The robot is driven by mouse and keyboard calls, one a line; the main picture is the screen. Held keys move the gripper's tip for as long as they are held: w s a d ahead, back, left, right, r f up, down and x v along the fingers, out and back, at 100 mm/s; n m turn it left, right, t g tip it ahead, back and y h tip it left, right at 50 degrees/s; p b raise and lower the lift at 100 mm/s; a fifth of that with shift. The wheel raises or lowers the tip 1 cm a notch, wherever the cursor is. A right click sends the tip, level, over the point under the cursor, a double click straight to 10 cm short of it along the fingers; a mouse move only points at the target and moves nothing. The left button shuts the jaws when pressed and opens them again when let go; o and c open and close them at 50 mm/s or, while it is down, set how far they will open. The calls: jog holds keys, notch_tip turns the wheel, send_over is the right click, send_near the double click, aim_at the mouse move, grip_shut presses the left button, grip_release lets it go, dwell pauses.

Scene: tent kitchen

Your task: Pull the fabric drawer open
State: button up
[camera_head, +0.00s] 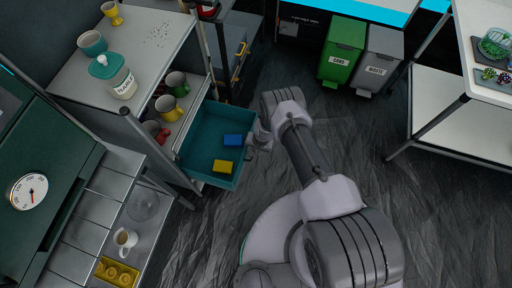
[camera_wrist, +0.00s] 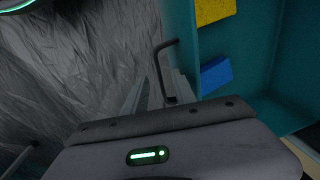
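The teal fabric drawer (camera_head: 199,158) stands well out from the shelf unit on the left, its inside showing. A blue block (camera_head: 233,140) and a yellow block (camera_head: 222,166) lie in it. My gripper (camera_head: 256,140) is at the drawer's front side, right beside the front panel. In the wrist view the teal drawer wall (camera_wrist: 262,45) is on the right, with the blue block (camera_wrist: 216,74) and yellow block (camera_wrist: 214,11).
A steel shelf unit (camera_head: 160,30) with mugs and a labelled jar (camera_head: 112,75) stands behind the drawer. Green (camera_head: 341,50) and grey (camera_head: 377,60) bins stand at the back. A white-topped table (camera_head: 470,125) is at right. Dark floor is free in front.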

notch_tip(320, 180, up, 17)
jog(key=s+d+p, duration=0.1)
jog(key=d+p, duration=0.2)
jog(key=p, duration=0.8)
